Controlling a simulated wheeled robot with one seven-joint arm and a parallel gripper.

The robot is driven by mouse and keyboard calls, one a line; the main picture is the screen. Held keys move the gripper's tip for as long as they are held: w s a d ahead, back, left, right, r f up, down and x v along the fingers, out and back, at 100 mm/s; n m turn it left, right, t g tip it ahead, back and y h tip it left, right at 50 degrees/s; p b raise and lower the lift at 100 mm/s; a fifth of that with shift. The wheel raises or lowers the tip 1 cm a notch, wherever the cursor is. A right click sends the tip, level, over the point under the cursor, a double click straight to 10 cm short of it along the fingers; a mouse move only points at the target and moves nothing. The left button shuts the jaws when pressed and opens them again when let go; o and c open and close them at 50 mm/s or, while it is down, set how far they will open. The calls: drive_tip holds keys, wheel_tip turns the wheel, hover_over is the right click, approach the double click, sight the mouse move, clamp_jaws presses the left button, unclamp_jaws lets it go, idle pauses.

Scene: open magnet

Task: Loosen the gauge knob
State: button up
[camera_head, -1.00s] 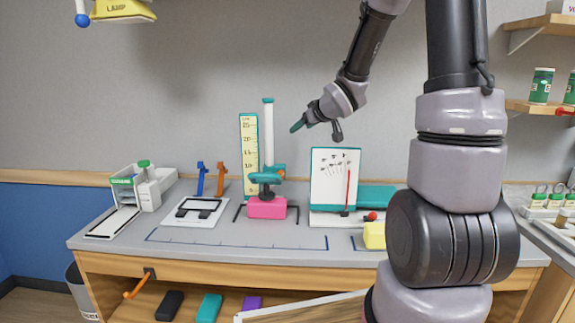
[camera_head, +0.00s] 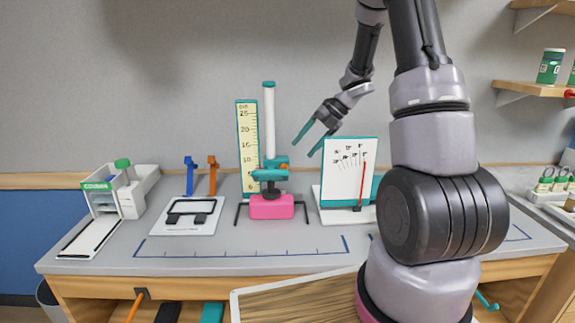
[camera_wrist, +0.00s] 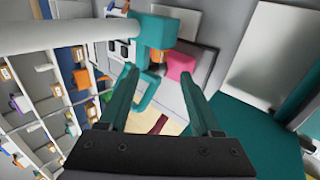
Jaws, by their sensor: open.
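The gauge stands on the bench with a white upright post (camera_head: 269,130), a yellow scale board (camera_head: 247,140) and a pink base (camera_head: 271,207). A teal carriage (camera_head: 268,175) sits low on the post, with a small orange knob (camera_head: 284,167) at its right side. My gripper (camera_head: 305,148) is open and empty, above and right of the knob, apart from it. In the wrist view, the orange knob (camera_wrist: 157,56) shows beyond my fingers (camera_wrist: 160,82), beside the teal carriage (camera_wrist: 158,30) and the pink base (camera_wrist: 181,68). The carriage partly hides the knob there.
The bench front (camera_head: 200,265) is clear.

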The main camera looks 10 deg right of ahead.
sight(287, 166)
drive_tip(key=x, duration=0.9)
clamp_jaws()
